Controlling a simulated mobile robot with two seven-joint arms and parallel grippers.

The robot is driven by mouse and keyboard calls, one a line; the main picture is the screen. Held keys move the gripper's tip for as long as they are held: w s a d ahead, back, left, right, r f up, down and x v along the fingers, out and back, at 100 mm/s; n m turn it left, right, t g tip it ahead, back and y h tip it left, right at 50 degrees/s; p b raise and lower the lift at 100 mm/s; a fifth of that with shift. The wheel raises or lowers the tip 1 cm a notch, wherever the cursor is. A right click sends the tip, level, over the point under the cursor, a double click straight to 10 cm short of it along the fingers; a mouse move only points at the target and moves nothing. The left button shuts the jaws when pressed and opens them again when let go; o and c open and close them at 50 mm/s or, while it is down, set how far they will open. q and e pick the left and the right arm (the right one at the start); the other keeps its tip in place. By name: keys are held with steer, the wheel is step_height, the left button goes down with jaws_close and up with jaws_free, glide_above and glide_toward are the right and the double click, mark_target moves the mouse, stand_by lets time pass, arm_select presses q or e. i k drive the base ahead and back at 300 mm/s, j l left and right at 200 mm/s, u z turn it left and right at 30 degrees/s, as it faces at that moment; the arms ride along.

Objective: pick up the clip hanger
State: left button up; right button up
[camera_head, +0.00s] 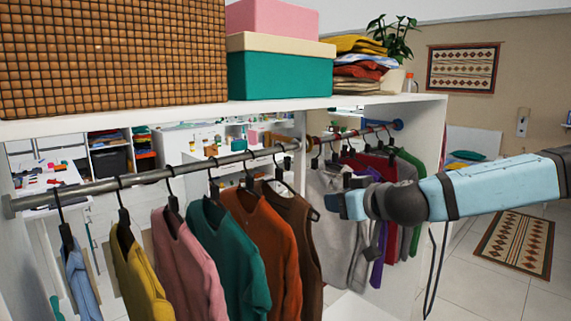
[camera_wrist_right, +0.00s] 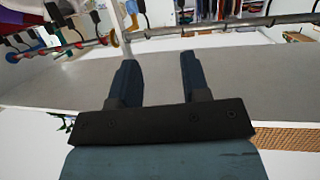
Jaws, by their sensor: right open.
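Black hangers hang on the wardrobe's metal rail (camera_head: 150,176), most with garments on them. One dark hanger (camera_head: 279,174) at the rail's right end holds a brown garment (camera_head: 292,212). I cannot tell for sure which one is the clip hanger. My right gripper (camera_head: 335,204) comes in from the right, just right of the brown garment and below the rail. Its fingers hide part of what is behind them. In the right wrist view its two fingers (camera_wrist_right: 158,70) are apart with nothing between them. A black hook (camera_wrist_right: 142,14) shows beyond them at the rail. My left gripper is not in view.
A white shelf (camera_head: 170,118) runs above the rail, carrying a woven basket (camera_head: 110,55), a green box (camera_head: 280,76) and folded clothes (camera_head: 360,65). A second rail (camera_head: 350,133) with more garments is behind my right gripper. A white side panel (camera_head: 428,140) stands at the right.

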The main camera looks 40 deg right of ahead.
mark_target(346, 176)
steer(key=i+l+u, duration=0.1)
steer(key=l, duration=0.2)
steer(key=i+l+u, duration=0.1)
steer(key=l, duration=0.2)
steer(key=l+u, duration=0.1)
steer(key=l, duration=0.25)
steer(key=i+l+z, duration=0.35)
steer(key=i, duration=0.15)
